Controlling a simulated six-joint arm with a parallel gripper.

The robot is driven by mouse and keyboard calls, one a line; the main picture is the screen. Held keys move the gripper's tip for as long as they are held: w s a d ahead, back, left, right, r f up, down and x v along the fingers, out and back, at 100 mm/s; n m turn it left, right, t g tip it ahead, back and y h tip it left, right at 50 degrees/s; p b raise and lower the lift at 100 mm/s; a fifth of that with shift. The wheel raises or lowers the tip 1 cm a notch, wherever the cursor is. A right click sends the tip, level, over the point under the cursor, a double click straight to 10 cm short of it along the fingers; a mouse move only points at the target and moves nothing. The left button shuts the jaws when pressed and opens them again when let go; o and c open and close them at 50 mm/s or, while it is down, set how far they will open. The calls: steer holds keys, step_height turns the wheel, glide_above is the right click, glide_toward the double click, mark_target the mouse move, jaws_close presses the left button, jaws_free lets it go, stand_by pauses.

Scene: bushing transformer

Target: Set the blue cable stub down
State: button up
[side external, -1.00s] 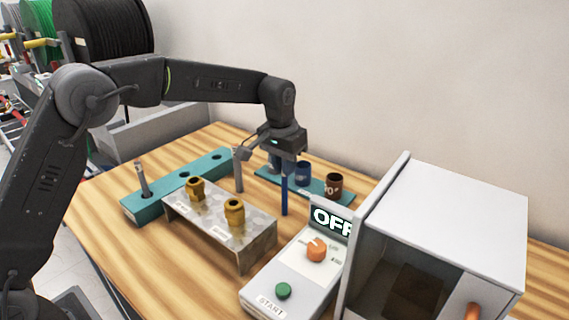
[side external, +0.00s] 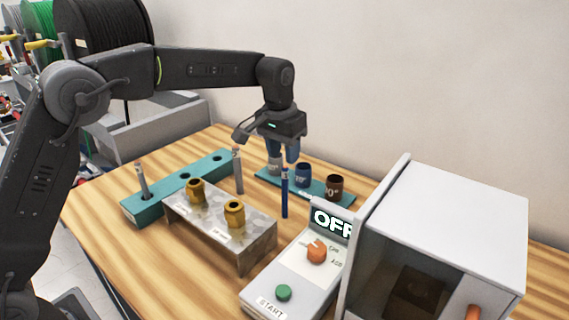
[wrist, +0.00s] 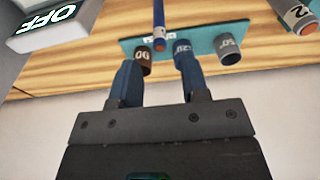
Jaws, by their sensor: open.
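The blue cable stub (side external: 285,195) stands upright on the wooden table, between the metal bracket and the teal rack of cups. In the wrist view the stub (wrist: 159,25) shows at the top centre, beyond the fingertips. My gripper (side external: 281,153) is above the stub, its two blue fingers spread and empty. In the wrist view the gripper (wrist: 160,62) shows a clear gap between its fingers, apart from the stub.
A grey stub (side external: 238,172) stands left of the blue one. A metal bracket (side external: 245,258) holds two brass fittings. A teal rack (side external: 318,192) carries grey, blue and brown cups. A teal holder (side external: 150,207), a control box (side external: 300,268) and a white cabinet (side external: 455,210) stand around.

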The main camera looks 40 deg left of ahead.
steer(key=s+a+r+t, duration=0.1)
steer(key=s+a+r, duration=0.1)
steer(key=s+r, duration=0.75)
steer(key=s+a+f+t, duration=0.1)
steer(key=s+f, duration=0.2)
steer(key=s, duration=0.8)
steer(key=s+a+f+t, duration=0.2)
steer(key=s+f, duration=0.2)
steer(key=s, duration=0.8)
steer(key=shift+a, duration=0.3)
